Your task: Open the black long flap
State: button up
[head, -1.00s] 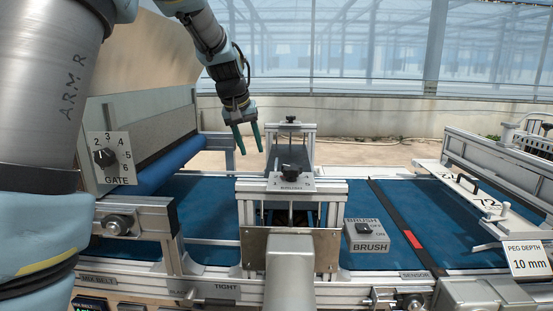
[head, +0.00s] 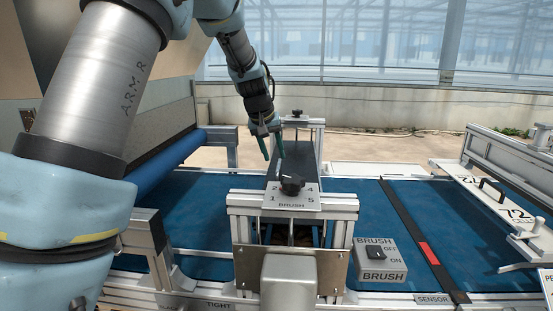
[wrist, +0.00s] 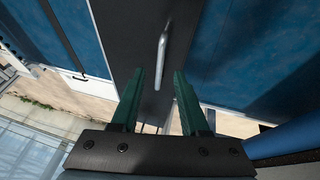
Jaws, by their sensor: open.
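The black long flap (head: 299,158) is the dark panel between the brush unit's two metal end frames. In the wrist view the flap (wrist: 130,30) runs across the middle and carries a silver bar handle (wrist: 162,48). My gripper (head: 272,152) is open, with its green fingers pointing down at the flap's left side in the head view. In the wrist view the gripper (wrist: 159,72) has the handle roughly in line with the gap between its fingers. Nothing is held. Whether a fingertip touches the flap, I cannot tell.
The brush dial (head: 291,185) stands on the near frame, close to the flap. A brush switch box (head: 380,260) is to its right. Blue belt (head: 205,205) lies on both sides. A blue roller (head: 165,163) is at left, and a white bridge plate (head: 490,190) at right.

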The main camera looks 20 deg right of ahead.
aim_at(278, 167)
jog(key=shift+p+x, duration=0.35)
jog(key=shift+x, duration=1.7)
jog(key=shift+c, duration=0.2)
grip_shut()
